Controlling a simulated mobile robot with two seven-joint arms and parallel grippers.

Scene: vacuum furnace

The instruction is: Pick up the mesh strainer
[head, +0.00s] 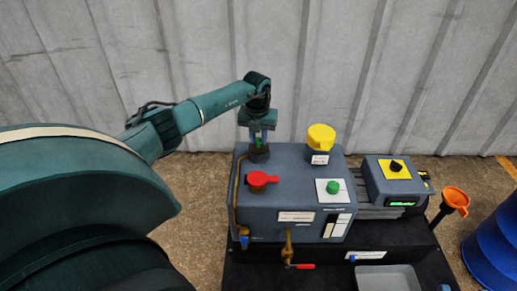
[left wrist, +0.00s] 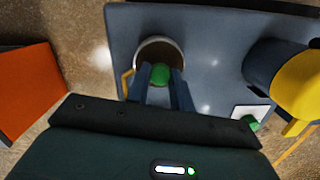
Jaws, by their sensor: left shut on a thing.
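The mesh strainer shows as a green knob (left wrist: 160,74) at a round, pale-rimmed opening (left wrist: 178,48) in the top of the grey-blue furnace unit (head: 290,190). Its mesh is hidden, so I cannot tell how deep it sits. My left gripper (head: 260,141) points down over this opening at the unit's back left corner. Its two fingers (left wrist: 161,80) are shut on the green knob, one on each side. In the head view the opening shows as a dark round collar (head: 259,154) below the fingers. My right gripper is in neither view.
A green button (head: 333,187) is further right. A corrugated wall is behind.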

